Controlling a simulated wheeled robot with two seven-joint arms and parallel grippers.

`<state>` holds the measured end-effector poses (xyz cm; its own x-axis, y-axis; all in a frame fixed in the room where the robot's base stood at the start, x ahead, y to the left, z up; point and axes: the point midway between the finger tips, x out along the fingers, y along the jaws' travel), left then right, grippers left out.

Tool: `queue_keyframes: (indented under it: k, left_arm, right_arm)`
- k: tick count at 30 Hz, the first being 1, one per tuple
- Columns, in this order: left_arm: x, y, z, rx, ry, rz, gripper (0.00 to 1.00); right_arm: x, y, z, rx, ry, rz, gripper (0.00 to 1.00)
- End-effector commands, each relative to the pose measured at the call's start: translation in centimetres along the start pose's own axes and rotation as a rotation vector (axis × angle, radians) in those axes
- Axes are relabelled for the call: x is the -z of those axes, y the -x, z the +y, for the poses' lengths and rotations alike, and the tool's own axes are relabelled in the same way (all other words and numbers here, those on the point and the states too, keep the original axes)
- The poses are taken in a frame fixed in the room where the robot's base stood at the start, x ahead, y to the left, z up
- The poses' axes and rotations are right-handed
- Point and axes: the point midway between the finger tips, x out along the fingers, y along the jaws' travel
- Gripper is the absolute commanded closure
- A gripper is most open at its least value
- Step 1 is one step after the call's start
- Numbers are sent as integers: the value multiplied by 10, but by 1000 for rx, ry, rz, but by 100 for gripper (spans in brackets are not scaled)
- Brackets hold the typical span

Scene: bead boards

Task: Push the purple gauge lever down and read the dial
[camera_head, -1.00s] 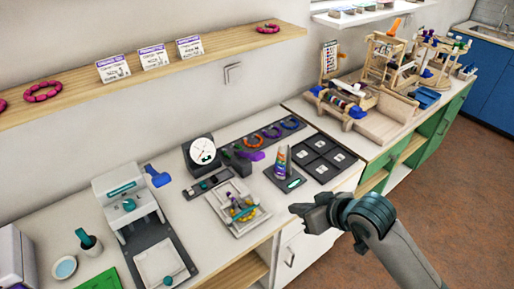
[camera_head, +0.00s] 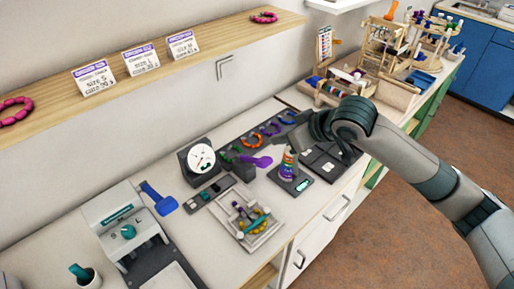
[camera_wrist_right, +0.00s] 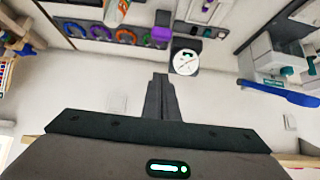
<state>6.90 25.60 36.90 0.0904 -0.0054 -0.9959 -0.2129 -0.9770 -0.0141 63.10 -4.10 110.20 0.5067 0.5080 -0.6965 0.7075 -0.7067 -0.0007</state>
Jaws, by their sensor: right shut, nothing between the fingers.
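The gauge (camera_head: 201,158) is a dark box with a round white dial, standing on the counter near the wall. Its purple lever (camera_head: 256,161) sticks out to the right and looks roughly level. The dial (camera_wrist_right: 186,61) and the purple lever (camera_wrist_right: 160,35) also show in the right wrist view; the needle's reading is too small to tell. My right gripper (camera_head: 287,138) is shut and empty, in the air above the counter to the right of the lever. Its closed fingers (camera_wrist_right: 160,80) show in the wrist view, apart from the lever. My left gripper is not in view.
A strip with several coloured rings (camera_head: 270,129) lies behind the lever. A striped cone (camera_head: 288,165) stands on a dark pad in front. A wooden shelf (camera_head: 130,85) runs above.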

Motion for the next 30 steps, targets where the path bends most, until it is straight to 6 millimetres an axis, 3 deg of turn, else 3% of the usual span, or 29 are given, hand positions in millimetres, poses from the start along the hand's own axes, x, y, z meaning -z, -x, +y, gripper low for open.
queue_keyframes:
  k: [19,30]
  left_arm:
    - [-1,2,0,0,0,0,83]
    - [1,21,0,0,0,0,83]
  right_arm:
    - [2,-6,1,0,-1,-1,100]
    - [3,-51,0,0,-2,-3,100]
